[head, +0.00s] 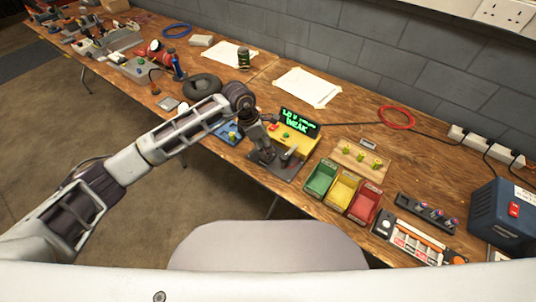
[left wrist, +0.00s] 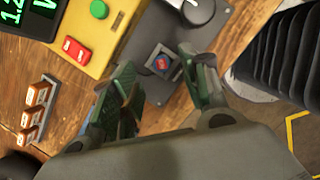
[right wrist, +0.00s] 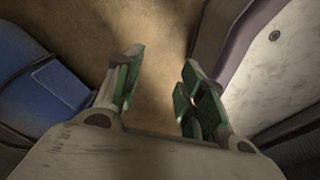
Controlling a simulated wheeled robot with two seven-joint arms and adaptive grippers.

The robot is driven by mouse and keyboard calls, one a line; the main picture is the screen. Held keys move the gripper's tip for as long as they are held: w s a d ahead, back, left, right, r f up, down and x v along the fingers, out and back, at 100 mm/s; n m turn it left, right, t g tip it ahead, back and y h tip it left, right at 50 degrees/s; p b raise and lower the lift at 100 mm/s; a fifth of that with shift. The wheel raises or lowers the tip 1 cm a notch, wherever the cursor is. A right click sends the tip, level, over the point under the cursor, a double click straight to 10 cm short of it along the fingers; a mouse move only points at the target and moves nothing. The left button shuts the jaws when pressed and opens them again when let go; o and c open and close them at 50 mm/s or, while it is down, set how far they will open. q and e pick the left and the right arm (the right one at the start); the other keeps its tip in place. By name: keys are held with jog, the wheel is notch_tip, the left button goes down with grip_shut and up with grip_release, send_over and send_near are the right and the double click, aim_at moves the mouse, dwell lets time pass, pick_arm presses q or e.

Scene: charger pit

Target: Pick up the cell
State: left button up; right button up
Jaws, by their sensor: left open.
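The cell (left wrist: 163,63) shows in the left wrist view as a small end with red and blue on it, inside a square grey holder on a dark plate (left wrist: 215,50). My left gripper (left wrist: 158,90) is open, its green-padded fingers on either side of the line to the cell. I cannot tell whether they touch it. In the head view the left gripper (head: 267,157) is over the dark plate beside the yellow tester (head: 292,140), whose green display reads "WEAK". The gripper hides the cell there. My right gripper (right wrist: 160,85) is open and empty above the floor.
Green (head: 321,177), yellow (head: 342,188) and red (head: 365,203) bins stand right of the tester. A black rack (head: 428,212) with several cells and a blue box (head: 505,215) are further right. White paper (head: 307,87) lies behind the tester.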

aim_at(268, 154)
pick_arm(q)
jog(key=x, duration=0.3)
jog(key=shift+s, duration=0.15)
jog(key=shift+d+f, duration=0.1)
jog(key=shift+f, duration=0.4)
pick_arm(e)
jog(key=shift+s+d, duration=0.65)
jog(key=shift+s, duration=0.15)
pick_arm(q)
jog(key=shift+c, duration=0.4)
pick_arm(e)
jog(key=shift+w+a, duration=0.1)
jog(key=shift+a, duration=0.1)
pick_arm(q)
grip_shut()
pick_arm(e)
jog(key=shift+a, duration=0.55)
